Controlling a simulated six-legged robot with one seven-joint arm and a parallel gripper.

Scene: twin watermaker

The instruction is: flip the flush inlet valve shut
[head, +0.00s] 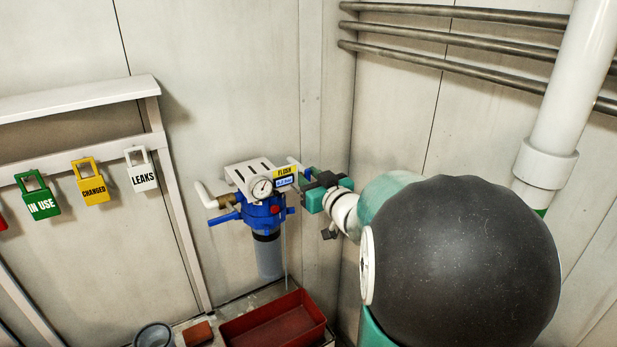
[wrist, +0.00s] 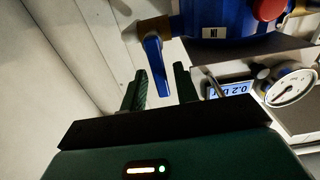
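A blue lever handle (wrist: 156,65) hangs from a brass fitting (wrist: 153,28) beside the blue filter head (wrist: 225,20) in the wrist view. My gripper (wrist: 160,78) is open, with its two green fingers apart. The lever's free end shows between the fingers, with a narrow gap on the right; I cannot tell contact or depth. In the head view, my gripper (head: 308,190) is at the right side of the blue filter head (head: 262,212), and a short blue piece (head: 294,162) shows behind it. Another blue lever (head: 225,218) sticks out left.
A round gauge (head: 262,188), a yellow FLUSH label (head: 286,170) and a small display (wrist: 231,89) sit close to my gripper. A grey filter bowl (head: 269,258) hangs below. A red tray (head: 273,322) stands beneath. Hanging tags (head: 90,182) are on the left.

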